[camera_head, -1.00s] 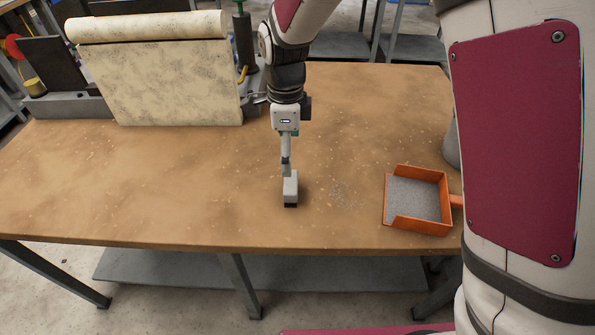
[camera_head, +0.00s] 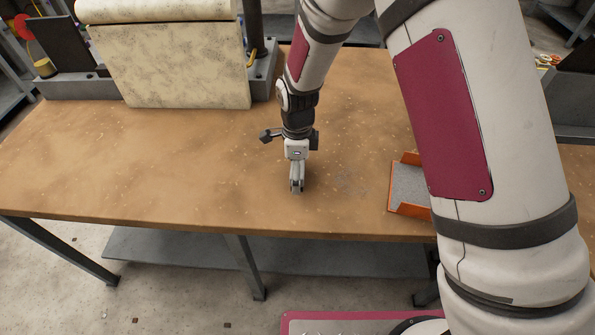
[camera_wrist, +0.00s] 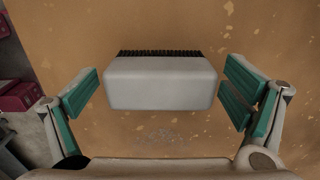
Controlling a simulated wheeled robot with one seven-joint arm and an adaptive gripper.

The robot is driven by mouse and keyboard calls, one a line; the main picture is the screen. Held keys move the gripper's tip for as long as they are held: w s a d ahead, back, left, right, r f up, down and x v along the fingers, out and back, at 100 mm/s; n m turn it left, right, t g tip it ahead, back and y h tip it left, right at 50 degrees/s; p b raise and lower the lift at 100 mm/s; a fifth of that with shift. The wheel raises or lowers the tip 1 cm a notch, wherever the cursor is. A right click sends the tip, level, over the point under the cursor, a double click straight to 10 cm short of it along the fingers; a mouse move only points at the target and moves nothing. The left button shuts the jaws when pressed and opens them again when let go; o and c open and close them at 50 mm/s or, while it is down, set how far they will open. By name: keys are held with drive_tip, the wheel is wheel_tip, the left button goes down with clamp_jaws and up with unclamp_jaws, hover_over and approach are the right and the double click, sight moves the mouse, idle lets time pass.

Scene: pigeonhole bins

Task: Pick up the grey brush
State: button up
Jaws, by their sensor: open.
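The grey brush (camera_wrist: 160,83) shows in the wrist view as a pale grey block with a row of black bristles along its far edge. It lies between the two teal-padded fingers of my gripper (camera_head: 297,184), which are open with a narrow gap on each side of the block. In the head view my gripper points down low over the table, and the brush is mostly hidden at its fingertips.
The wooden table (camera_head: 180,175) is clear around my gripper. A patch of grey specks (camera_head: 350,184) lies just right of it. An orange dustpan (camera_head: 408,210) is farther right, partly hidden by my arm. A mottled roll of sheet material (camera_head: 185,65) stands at the back left.

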drive_tip(key=shift+f, duration=0.3)
drive_tip(key=c, duration=1.4)
drive_tip(key=shift+r, duration=0.1)
drive_tip(key=shift+r, duration=0.6)
wheel_tip(320, 180, up, 2)
drive_tip(key=shift+r, duration=0.15)
drive_tip(key=s+d, duration=0.1)
drive_tip(key=s, duration=0.4)
drive_tip(key=s+d+r, duration=0.1)
drive_tip(key=s+d, duration=0.1)
drive_tip(key=s, duration=0.3)
drive_tip(key=s+d, duration=0.1)
drive_tip(key=s, duration=0.4)
drive_tip(key=shift+s+d+r, duration=0.15)
drive_tip(key=shift+s+d, duration=0.05)
drive_tip(key=shift+d, duration=0.05)
